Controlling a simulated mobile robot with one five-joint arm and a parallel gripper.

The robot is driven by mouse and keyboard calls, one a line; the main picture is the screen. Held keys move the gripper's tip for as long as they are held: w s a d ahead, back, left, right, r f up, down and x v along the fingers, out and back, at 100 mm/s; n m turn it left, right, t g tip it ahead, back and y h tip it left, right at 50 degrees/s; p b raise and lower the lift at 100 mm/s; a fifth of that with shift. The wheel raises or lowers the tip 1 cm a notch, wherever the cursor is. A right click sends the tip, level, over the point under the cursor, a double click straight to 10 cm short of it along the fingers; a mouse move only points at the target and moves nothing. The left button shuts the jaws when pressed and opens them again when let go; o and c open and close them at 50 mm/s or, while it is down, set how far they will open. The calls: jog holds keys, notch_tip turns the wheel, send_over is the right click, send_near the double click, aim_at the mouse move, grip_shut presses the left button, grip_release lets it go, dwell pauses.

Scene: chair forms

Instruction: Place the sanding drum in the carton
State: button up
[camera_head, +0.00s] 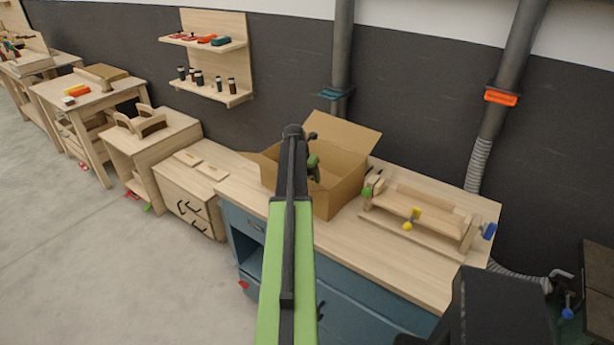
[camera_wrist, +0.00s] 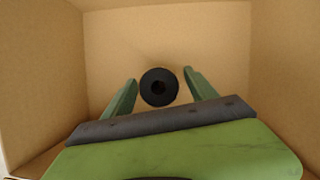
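The open cardboard carton (camera_head: 338,196) stands on the workbench with its flaps up. My gripper (camera_head: 314,170) reaches down into it, partly hidden behind my arm. In the wrist view, the carton's inner walls (camera_wrist: 40,75) surround my gripper (camera_wrist: 160,77). Its two green fingers are spread apart. The drum is not visible in the head view.
The workbench top (camera_head: 335,245) is clear in front of the carton. A wooden fixture (camera_head: 425,220) with a yellow knob stands right of it. A wall shelf (camera_head: 212,88) with small items hangs behind. Grey ducts (camera_head: 340,50) run down the wall.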

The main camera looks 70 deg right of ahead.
jog(key=shift+r+p, duration=0.45)
jog(key=p+v, duration=1)
jog(key=v, duration=0.1)
jog(key=shift+a, duration=0.2)
jog(key=shift+r+p, duration=0.2)
jog(key=shift+p, duration=0.1)
